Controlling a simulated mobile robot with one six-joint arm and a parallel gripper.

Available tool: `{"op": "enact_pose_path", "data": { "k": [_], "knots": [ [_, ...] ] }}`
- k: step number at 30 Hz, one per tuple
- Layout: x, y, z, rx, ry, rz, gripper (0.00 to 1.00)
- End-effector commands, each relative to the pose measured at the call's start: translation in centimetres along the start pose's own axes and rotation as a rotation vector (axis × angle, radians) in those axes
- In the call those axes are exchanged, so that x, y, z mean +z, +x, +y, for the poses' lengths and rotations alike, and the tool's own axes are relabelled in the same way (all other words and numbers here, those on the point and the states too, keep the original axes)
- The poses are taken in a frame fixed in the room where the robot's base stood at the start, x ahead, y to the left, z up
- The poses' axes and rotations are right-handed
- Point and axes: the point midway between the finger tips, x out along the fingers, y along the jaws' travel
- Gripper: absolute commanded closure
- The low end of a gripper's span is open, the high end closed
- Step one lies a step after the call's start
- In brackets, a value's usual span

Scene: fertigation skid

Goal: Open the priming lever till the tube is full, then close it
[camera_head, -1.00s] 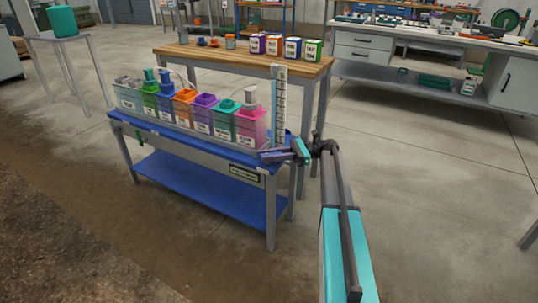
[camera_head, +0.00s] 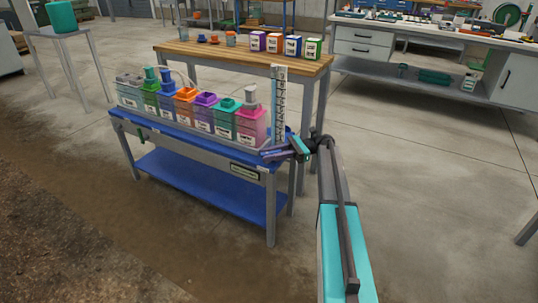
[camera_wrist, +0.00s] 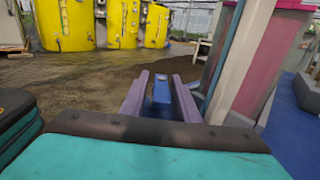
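The clear tube (camera_head: 279,105) with a dark scale stands upright at the right end of the blue bench. It is too small to read a liquid level in it. My gripper (camera_head: 268,155) is at the bench's right end, low beside the tube's foot. In the wrist view, its two purple fingers (camera_wrist: 160,92) stand apart on either side of a blue handle-like piece (camera_wrist: 160,92), which looks like the priming lever. I cannot see a firm grip on it. The lever's pivot is hidden.
Several coloured tanks (camera_head: 204,113) stand in a row on the blue bench (camera_head: 205,190), left of the tube. A wooden table (camera_head: 215,55) with small boxes stands behind. Yellow drums (camera_wrist: 120,22) show in the wrist view. The floor right of the bench is clear.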

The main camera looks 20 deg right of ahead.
Motion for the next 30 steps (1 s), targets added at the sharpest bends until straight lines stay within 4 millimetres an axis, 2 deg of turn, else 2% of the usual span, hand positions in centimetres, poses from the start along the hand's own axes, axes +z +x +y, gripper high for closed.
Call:
{"op": "enact_pose_path", "data": {
  "k": [17, 30],
  "knots": [
    [-0.07, 0.14, -0.01, -0.021, -0.003, -0.001, 0.66],
    [-0.15, 0.21, 0.29, -0.139, -0.002, -0.001, 0.66]
  ]
}}
